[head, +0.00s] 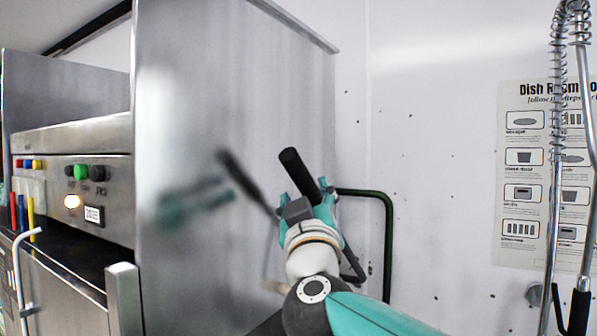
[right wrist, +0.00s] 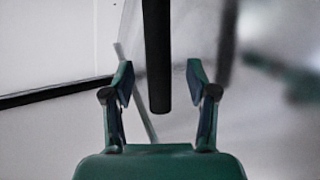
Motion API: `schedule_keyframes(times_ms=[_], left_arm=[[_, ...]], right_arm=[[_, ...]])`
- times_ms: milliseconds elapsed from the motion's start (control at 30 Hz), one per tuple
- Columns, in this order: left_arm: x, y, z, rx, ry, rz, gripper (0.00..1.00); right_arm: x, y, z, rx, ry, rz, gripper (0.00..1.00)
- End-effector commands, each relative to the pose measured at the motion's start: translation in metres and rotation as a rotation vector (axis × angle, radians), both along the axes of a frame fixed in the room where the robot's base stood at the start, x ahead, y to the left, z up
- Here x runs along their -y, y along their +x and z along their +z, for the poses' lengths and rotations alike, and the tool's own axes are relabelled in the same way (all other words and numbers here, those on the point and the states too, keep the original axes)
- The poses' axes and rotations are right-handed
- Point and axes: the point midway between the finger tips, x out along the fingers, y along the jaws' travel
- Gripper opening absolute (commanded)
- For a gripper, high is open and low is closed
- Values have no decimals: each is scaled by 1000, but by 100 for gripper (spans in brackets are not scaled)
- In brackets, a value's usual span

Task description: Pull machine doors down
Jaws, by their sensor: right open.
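The steel dish machine fills the left of the head view, with a tall flat metal panel (head: 235,110) on the side facing my right arm. A black handle grip (head: 299,172) stands out in front of this panel, tilted. My right gripper (head: 306,200) is open at the lower part of the grip. In the right wrist view, the black grip (right wrist: 157,55) comes down from the top between the spread fingers of my right gripper (right wrist: 160,80), apart from both. A blurred reflection of the grip and arm shows in the panel. My left gripper is not in view.
The control face (head: 80,185) with coloured buttons is at left. A dark green bent pipe (head: 388,240) stands just right of my right gripper. A spray hose (head: 556,150) hangs at right before a wall poster (head: 520,185). White wall lies between.

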Motion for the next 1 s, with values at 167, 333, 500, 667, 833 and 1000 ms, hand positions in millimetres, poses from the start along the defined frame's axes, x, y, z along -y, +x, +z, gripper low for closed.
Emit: schedule_keyframes(times_ms=[167,333,500,667,833,1000], left_arm=[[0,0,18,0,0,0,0],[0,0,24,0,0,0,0],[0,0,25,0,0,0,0],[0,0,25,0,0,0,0],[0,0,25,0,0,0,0],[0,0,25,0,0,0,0]], right_arm=[[2,30,14,-1,0,-3,58],[2,45,18,-1,0,-2,58],[3,48,18,0,1,-2,58],[3,48,18,0,1,-2,58],[3,48,18,0,1,-2,36],[3,48,18,0,0,-1,8]])
